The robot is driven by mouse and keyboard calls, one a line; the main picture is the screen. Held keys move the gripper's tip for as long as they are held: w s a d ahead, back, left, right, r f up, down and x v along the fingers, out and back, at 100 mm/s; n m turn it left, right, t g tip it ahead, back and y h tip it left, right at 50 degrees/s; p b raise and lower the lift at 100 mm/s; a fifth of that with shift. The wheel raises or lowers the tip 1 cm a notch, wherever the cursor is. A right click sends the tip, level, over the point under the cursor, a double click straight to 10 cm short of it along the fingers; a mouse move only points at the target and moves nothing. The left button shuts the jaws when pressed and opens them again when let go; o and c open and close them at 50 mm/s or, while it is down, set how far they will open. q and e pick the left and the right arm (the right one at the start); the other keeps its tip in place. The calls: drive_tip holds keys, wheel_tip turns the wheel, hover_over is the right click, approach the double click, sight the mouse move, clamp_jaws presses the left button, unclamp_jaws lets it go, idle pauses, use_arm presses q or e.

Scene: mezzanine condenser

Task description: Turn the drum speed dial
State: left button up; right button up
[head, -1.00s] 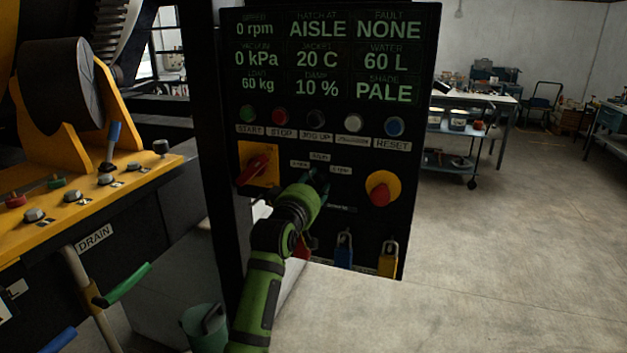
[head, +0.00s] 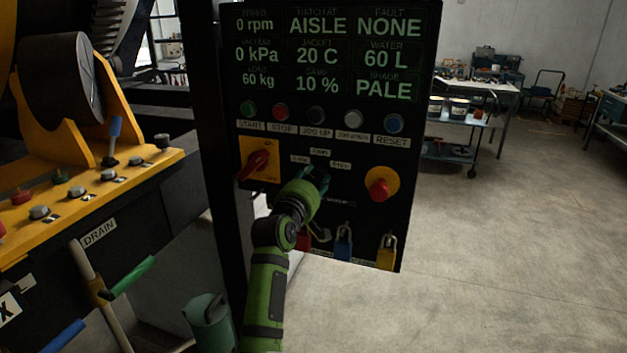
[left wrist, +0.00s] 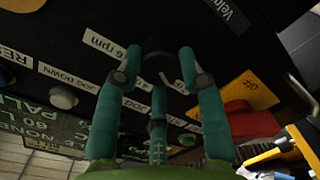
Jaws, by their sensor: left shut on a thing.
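The black control panel (head: 225,215) stands ahead, with its green readout (head: 318,55) showing 0 rpm. My left gripper (head: 318,178) is at the middle of the panel, below the row of buttons, and hides most of the drum speed dial in the head view. In the left wrist view, the dark round dial (left wrist: 158,48) lies at the fingertips of my left gripper (left wrist: 157,72), which is shut on it. A white label beside it reads 6 rpm (left wrist: 104,44). The dial's pointer direction cannot be made out. My right gripper is not in view.
A red switch on a yellow plate (head: 258,160) is left of my gripper. A red emergency knob (head: 380,188) is to the right. Padlocks (head: 387,252) hang below. A yellow console (head: 110,190) with levers stands left; open floor (head: 500,260) lies right.

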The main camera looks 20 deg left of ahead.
use_arm(q)
drive_tip(key=o, duration=1.1)
drive_tip(key=shift+w, duration=0.1)
drive_tip(key=shift+o, duration=0.2)
drive_tip(key=s, duration=0.7)
drive_tip(key=shift+s, duration=0.3)
